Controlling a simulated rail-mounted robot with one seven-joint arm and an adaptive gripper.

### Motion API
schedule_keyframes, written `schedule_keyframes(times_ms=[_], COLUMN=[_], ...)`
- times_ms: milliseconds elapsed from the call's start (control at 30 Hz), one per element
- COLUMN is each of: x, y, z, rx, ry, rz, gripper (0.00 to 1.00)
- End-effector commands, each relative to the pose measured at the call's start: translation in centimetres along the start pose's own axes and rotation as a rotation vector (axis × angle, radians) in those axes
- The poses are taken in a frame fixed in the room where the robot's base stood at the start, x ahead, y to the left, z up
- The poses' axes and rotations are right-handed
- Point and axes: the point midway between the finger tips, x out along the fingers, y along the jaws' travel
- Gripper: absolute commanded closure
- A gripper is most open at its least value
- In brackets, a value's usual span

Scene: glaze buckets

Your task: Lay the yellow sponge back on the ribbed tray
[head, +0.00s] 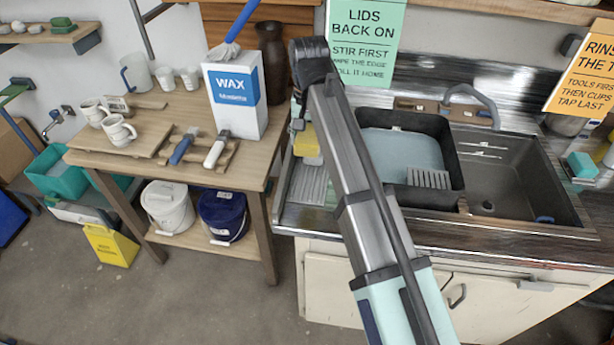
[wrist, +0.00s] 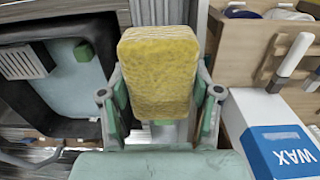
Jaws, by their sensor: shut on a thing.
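The grey ribbed tray (head: 308,184) lies on the metal counter left of the black basin, below the sponge in the head view. Part of the ribbed tray (wrist: 152,11) also shows beyond the sponge in the wrist view. The sponge appears above it; the exact gap is unclear.
The black basin (head: 453,165) with pale liquid and a grey grille (head: 428,179) stands right of the tray. The white wax box (head: 236,95) stands on the wooden table to the left, close beside my gripper in the wrist view.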

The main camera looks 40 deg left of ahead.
Motion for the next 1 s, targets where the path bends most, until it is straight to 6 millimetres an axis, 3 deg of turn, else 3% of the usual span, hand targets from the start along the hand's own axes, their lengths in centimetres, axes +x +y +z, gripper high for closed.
schedule_keyframes(times_ms=[200,400,767,1000], x=[5.3,9.1,11.7,14.4], y=[0.1,0.1,0.0,0.0], z=[0.2,0.1,0.0,0.0], rx=[-0.001,-0.002,-0.002,-0.002], ry=[-0.003,-0.002,0.0,-0.001], rz=[0.001,0.001,0.0,0.0], gripper=[0.69,0.69,0.69,0.69])
